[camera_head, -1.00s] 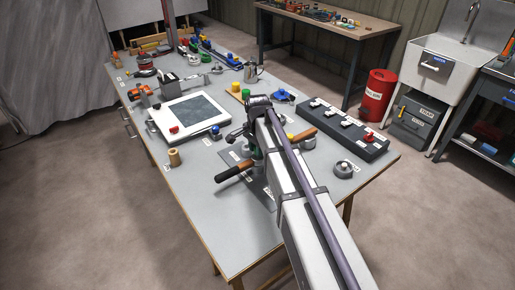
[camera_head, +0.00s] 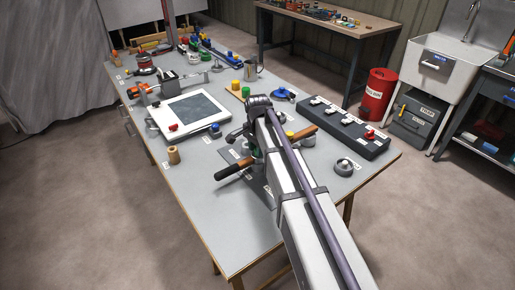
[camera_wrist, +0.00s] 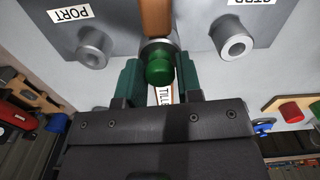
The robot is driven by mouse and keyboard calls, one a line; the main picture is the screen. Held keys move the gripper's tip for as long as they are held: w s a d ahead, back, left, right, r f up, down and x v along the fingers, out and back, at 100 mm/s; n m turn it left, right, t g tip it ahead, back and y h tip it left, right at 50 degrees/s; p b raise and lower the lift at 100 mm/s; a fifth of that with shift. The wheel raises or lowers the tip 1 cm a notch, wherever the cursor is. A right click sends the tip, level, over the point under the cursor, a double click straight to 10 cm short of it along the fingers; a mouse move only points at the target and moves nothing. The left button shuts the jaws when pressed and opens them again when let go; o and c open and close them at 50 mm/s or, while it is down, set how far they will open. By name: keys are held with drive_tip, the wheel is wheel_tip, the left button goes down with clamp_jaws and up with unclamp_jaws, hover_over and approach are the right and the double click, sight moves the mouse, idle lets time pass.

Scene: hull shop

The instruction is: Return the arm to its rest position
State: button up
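My arm (camera_head: 290,180) reaches from the lower right over the near part of the grey workbench (camera_head: 240,235). In the wrist view my gripper (camera_wrist: 160,82) has its two dark green fingers apart, one on each side of a green knob (camera_wrist: 158,68). Narrow gaps show beside the knob, and I cannot tell how far it is from the fingers in depth. A wooden handle (camera_wrist: 157,18) and a label reading "TILL" lie in line with it. In the head view the arm mostly hides the gripper and the knob.
A white framed panel (camera_head: 190,112) and a wooden spool (camera_head: 174,155) stand to the left. The bench's front corner is clear.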

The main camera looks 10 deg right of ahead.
drive_tip(key=o, duration=0.8)
idle(0.4)
wheel_tip(320, 180, up, 8)
drive_tip(key=p, duration=0.8)
drive_tip(key=shift+r, duration=0.1)
drive_tip(key=shift+n, duration=0.7)
drive_tip(key=s+n, duration=0.3)
drive_tip(key=s, duration=0.4)
drive_tip(key=s+n, duration=0.4)
drive_tip(key=s, duration=0.4)
drive_tip(key=s+n, duration=0.4)
drive_tip(key=s, duration=0.3)
drive_tip(key=shift+s, duration=0.25)
